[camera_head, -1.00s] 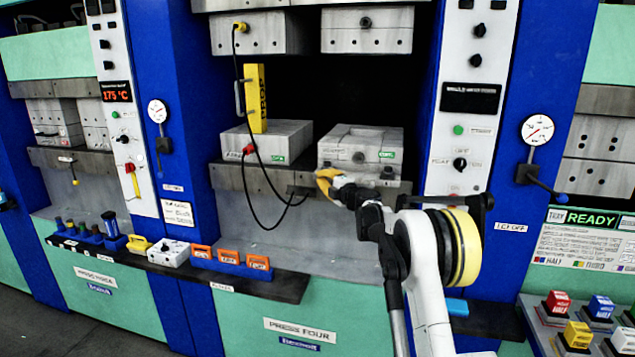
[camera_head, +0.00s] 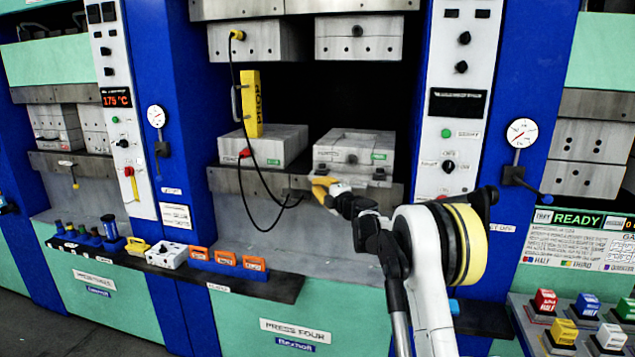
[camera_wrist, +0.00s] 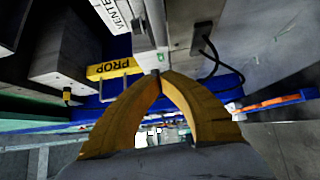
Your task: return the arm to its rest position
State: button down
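My white arm (camera_head: 427,270) reaches up from the bottom of the head view toward press four. My gripper (camera_head: 318,187) has yellow fingers and is in front of the press's lower ledge, just below the right-hand grey mould block (camera_head: 354,152). In the wrist view, the fingertips (camera_wrist: 160,74) meet in a point, with nothing visible between them. I cannot tell whether the tips touch the block or ledge.
A yellow prop (camera_head: 252,104) stands on the left block, with a black cable (camera_head: 262,180) hanging beside it. A dark shelf (camera_head: 285,288) with orange-handled items (camera_head: 226,257) is below left. Coloured push buttons (camera_head: 545,300) are at lower right.

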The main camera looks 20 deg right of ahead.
jog(key=s+a+r+m+h, duration=0.1)
jog(key=s+r+m+h, duration=0.4)
jog(key=s, duration=0.6)
jog(key=s+a+r+m+h, duration=0.1)
jog(key=s+r+m+h, duration=0.2)
jog(key=s+r+m, duration=0.55)
jog(key=s+a+f+m+g+y, duration=0.1)
jog(key=s+a+f, duration=0.4)
jog(key=s, duration=0.7)
jog(key=s+a+f+m+g+y, duration=0.2)
jog(key=s+a+f+g, duration=0.4)
jog(key=s+f, duration=0.4)
jog(key=s+a+f+m+g+y, duration=0.2)
jog(key=s+a+f, duration=0.3)
jog(key=s, duration=1)
notch_tip(320, 180, down, 3)
jog(key=shift+a+m+g+b, duration=0.2)
jog(key=shift+m+g+b, duration=0.25)
jog(key=shift+m+g, duration=0.35)
